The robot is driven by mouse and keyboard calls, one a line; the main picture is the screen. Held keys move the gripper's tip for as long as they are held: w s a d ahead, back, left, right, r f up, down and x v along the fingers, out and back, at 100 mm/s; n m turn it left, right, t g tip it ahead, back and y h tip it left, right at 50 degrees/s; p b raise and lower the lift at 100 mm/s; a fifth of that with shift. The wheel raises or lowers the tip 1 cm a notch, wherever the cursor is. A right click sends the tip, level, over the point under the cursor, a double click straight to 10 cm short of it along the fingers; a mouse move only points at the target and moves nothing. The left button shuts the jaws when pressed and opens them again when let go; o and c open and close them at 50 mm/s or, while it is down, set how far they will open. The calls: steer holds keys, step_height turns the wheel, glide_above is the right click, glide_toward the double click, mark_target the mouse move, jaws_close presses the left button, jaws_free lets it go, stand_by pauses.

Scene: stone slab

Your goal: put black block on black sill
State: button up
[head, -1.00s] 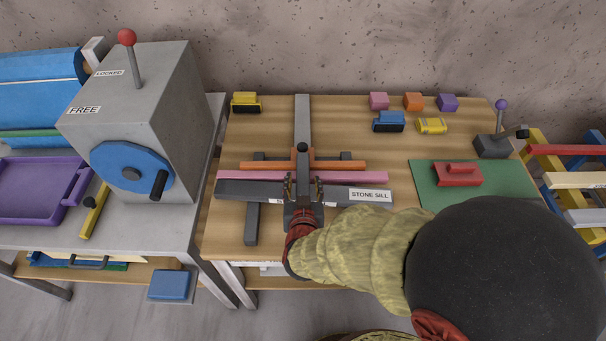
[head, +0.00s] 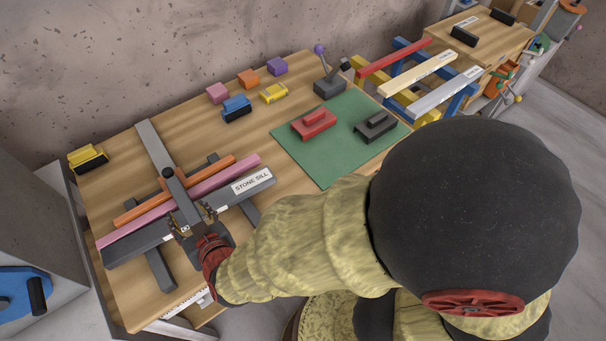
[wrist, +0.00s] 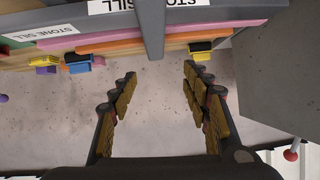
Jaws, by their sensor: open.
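A black block with a raised grip (head: 375,126) sits on the green mat (head: 318,165), beside a red one of like shape. A long dark bar labelled STONE SILL (head: 135,248) lies across the rack on the wooden table; it is the nearest match to the black sill. My gripper (head: 197,222) is over this bar, well to the left of the black block. In the wrist view my gripper (wrist: 160,78) is open, with nothing between its fingers. The black block cannot be made out in the wrist view.
Pink (head: 180,203) and orange bars lie behind the dark bar, with a grey upright piece (head: 155,150) crossing. Several small coloured blocks and a purple-knobbed lever (head: 330,80) stand at the back. More dark blocks (head: 463,36) lie on a far table. Bare wood lies left of the mat.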

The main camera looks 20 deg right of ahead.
steer(key=w+d+r+g+y, duration=0.15)
steer(key=d+r, duration=0.25)
steer(key=r, duration=0.4)
steer(key=s+d+r+g+h, duration=0.1)
steer(key=s+d, duration=0.3)
steer(key=d, duration=0.4)
steer(key=s+d+r+m+g+h, duration=0.1)
steer(key=s+d+r, duration=0.3)
steer(key=d, duration=0.5)
steer(key=s+d+r+m+g+h, duration=0.1)
steer(key=s+d+r+g+h, duration=0.1)
steer(key=s+d, duration=0.3)
steer(key=d+g+h, duration=0.1)
steer(key=d, duration=0.2)
steer(key=shift+s+d+r, duration=0.3)
steer(key=shift+s+r, duration=0.05)
